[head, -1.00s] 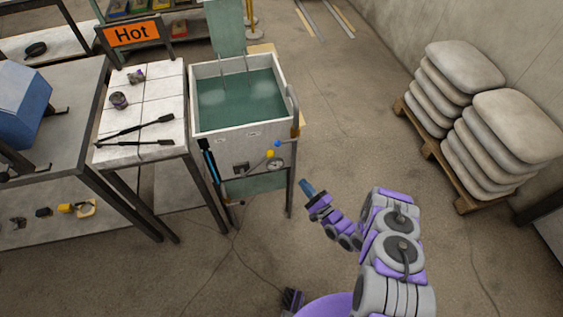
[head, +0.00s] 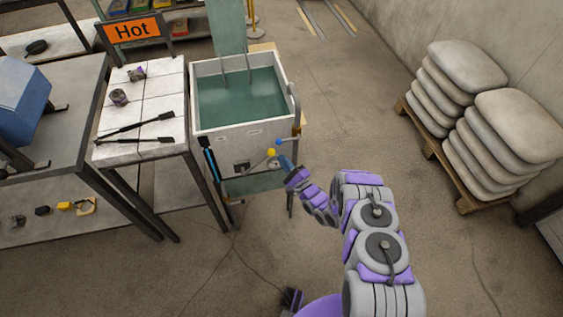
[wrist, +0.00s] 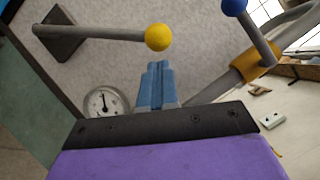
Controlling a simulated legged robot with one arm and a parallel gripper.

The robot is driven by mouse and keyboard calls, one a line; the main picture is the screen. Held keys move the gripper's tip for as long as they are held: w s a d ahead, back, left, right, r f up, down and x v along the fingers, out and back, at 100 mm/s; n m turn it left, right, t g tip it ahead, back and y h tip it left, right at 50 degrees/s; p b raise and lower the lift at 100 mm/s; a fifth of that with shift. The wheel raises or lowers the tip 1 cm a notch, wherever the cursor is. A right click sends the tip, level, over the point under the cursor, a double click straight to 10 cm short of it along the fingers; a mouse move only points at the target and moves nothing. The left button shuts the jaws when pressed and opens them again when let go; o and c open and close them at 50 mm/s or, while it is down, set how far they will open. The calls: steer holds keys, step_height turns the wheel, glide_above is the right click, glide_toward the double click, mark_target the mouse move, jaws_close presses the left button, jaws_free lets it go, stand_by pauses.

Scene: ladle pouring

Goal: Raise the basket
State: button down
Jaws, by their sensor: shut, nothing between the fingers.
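A white tank (head: 241,100) of greenish liquid stands left of centre in the head view. Thin rods stand up from the liquid; a basket itself cannot be made out beneath it. On the tank's front are a lever with a yellow ball knob (head: 271,152) and one with a blue ball knob (head: 278,142). My gripper (head: 284,160) is at the tank's front right, close to the yellow knob. In the wrist view the shut blue fingers (wrist: 157,66) point at the yellow knob (wrist: 158,37), just below it. The blue knob (wrist: 234,6) is at the upper right.
A round gauge (wrist: 106,102) sits left of my fingers. A grey pipe with a yellow collar (wrist: 253,62) runs on the right. A table with tiles and tongs (head: 140,130) stands left of the tank. Sacks (head: 470,120) lie on a pallet at right; floor between is clear.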

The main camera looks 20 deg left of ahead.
steer(key=shift+s+a+r, duration=0.1)
steer(key=shift+a+r, duration=0.15)
steer(key=shift+a, duration=0.25)
steer(key=shift+r, duration=0.1)
